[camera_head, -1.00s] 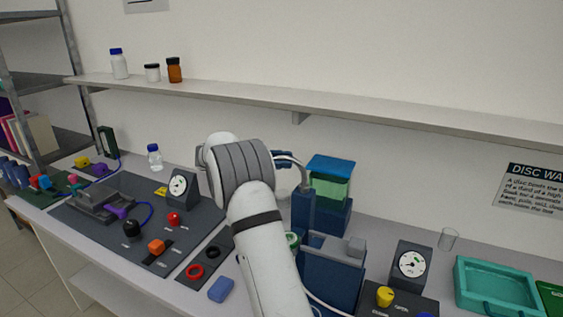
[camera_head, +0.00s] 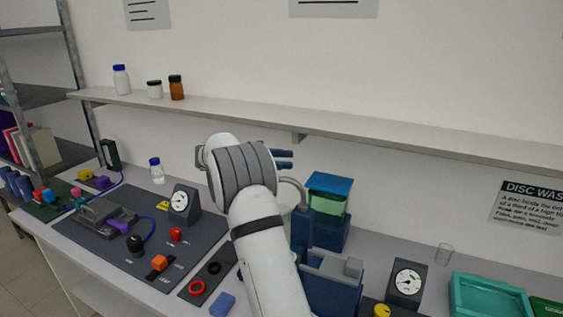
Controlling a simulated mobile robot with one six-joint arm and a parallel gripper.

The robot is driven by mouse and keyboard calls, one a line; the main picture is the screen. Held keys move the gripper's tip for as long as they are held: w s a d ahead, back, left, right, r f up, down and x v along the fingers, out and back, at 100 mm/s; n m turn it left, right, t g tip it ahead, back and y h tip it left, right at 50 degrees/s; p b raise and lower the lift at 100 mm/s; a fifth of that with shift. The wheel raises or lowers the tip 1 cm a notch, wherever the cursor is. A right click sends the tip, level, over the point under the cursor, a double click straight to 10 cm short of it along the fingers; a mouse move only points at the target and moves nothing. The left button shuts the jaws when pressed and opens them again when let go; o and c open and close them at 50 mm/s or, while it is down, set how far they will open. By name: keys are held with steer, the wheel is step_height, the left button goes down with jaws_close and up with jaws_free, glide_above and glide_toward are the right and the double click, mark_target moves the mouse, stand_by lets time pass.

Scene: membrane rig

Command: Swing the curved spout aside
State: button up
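The curved spout (camera_head: 295,187) is a thin grey bent tube rising from a dark blue post (camera_head: 302,228). Its free end passes behind my arm's wrist, so its tip is hidden. My gripper (camera_head: 284,160) shows as two dark blue fingers poking out to the right of my white and grey wrist. A gap shows between the fingers, and nothing is seen between them. In this view they are just above the top of the spout's bend; I cannot tell their distance in depth.
A green tank with a blue lid (camera_head: 330,182) stands right behind the post. A blue block-shaped unit (camera_head: 332,280) is in front. A gauge (camera_head: 406,283) and teal tray (camera_head: 490,297) are to the right. A long shelf (camera_head: 400,140) runs above.

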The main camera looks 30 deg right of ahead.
steer(key=shift+s+r, duration=0.1)
steer(key=shift+r, duration=1.45)
steer(key=shift+d, duration=0.1)
